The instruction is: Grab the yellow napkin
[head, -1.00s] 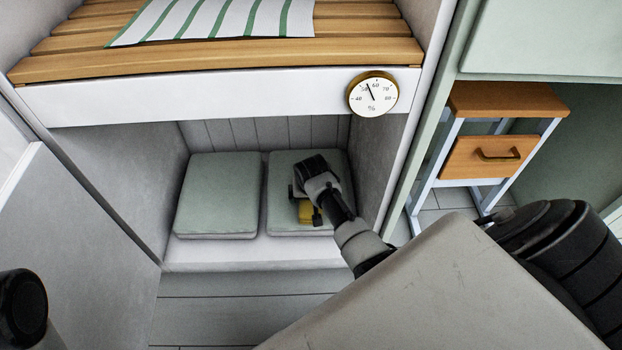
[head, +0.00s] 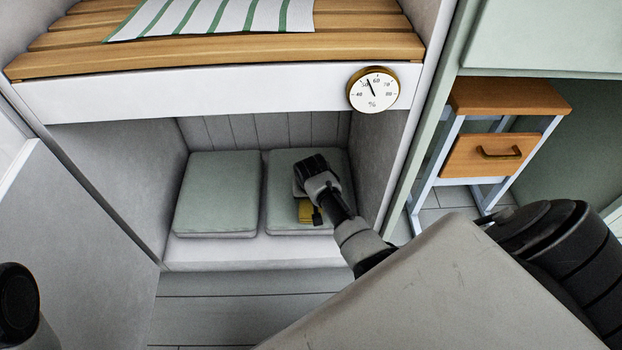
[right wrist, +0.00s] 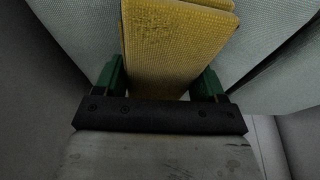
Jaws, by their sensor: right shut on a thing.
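The yellow napkin (head: 308,212) lies on the right green cushion (head: 285,166) in the low alcove. In the head view it is mostly hidden behind my right gripper (head: 309,218). In the right wrist view the folded napkin (right wrist: 172,50) fills the space between the two green fingers of my right gripper (right wrist: 163,84). The gripper is shut on the napkin, which still appears to rest on the cushion. My left gripper is not in view; only a dark part of my left arm shows at the lower left.
A left green cushion (head: 218,195) lies beside the right one on the white ledge (head: 230,252). Above is a slatted wooden bench (head: 220,57) with a striped towel (head: 210,17) and a round dial (head: 373,92). A wooden drawer unit (head: 489,154) stands at right.

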